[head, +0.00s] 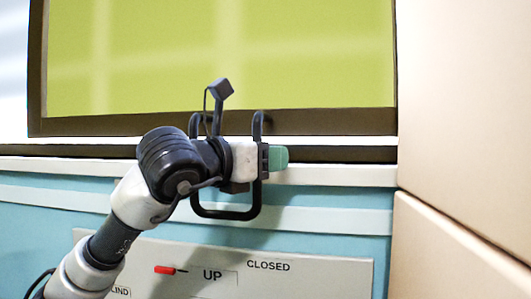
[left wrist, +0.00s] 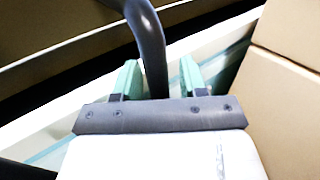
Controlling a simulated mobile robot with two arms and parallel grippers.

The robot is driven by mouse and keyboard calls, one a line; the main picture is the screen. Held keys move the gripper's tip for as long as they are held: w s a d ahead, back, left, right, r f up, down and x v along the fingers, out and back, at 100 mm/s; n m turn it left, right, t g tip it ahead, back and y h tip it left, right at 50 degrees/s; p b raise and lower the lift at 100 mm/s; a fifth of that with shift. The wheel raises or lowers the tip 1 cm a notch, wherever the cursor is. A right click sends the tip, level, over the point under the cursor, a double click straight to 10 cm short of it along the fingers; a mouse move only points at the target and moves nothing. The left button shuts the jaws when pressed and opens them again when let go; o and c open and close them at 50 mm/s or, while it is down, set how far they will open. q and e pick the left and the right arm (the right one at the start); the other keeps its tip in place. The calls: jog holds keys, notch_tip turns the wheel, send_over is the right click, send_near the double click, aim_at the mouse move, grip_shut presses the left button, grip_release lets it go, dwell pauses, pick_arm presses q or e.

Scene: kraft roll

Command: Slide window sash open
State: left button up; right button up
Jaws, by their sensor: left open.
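The window sash (head: 350,122) is a dark brown frame around a yellow-green pane. A black U-shaped handle (head: 228,214) hangs from its lower part. My left gripper (head: 278,158) is at the right side of the handle, with a green fingertip pointing right. In the left wrist view, the black handle bar (left wrist: 150,45) runs between the two green fingers of my left gripper (left wrist: 159,80), which is open around it. A gap shows on the right of the bar; contact on the left is unclear. My right gripper is out of view.
A light panel (head: 325,275) below carries a red lever (head: 165,270) and the words UP and CLOSED. A pale sill (head: 340,175) runs above the blue wall. Large tan boxes or panels (head: 465,110) stand close on the right.

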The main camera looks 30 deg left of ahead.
pick_arm(q)
jog(key=shift+c, duration=0.2)
grip_shut()
jog(key=shift+a, duration=0.1)
